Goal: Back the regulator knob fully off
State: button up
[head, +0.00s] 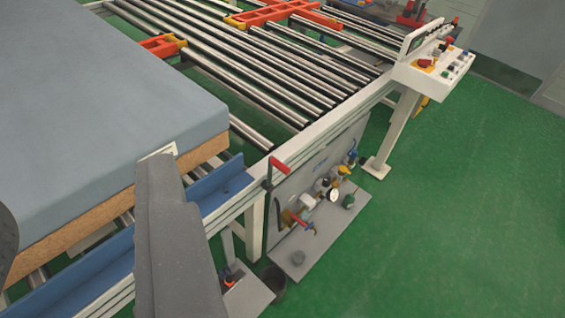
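The air-service unit (325,185) is mounted on a grey panel below the conveyor's side rail, right of centre. It has a small round white gauge (334,195), yellow and blue fittings and a dark cylindrical part (348,201). The parts are small, and I cannot tell which one is the regulator knob or how far it is turned. A grey part of my gripper or arm (172,235) rises from the lower left, well apart from the unit. Another dark piece shows at the left edge. I cannot make out the fingertips or anything held.
A blue-grey mattress (90,100) lies on the roller conveyor (290,80) at left. A control box (432,68) is at upper right. Green floor at right is clear.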

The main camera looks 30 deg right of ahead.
aim_at(326, 182)
jog(key=z, duration=0.05)
jog(key=i, duration=1.2)
jog(key=z, duration=0.9)
jog(key=i, duration=0.5)
jog(key=z, duration=0.4)
jog(key=k, duration=0.9)
jog(key=z, duration=0.2)
jog(key=i, duration=0.9)
jog(key=u, duration=0.1)
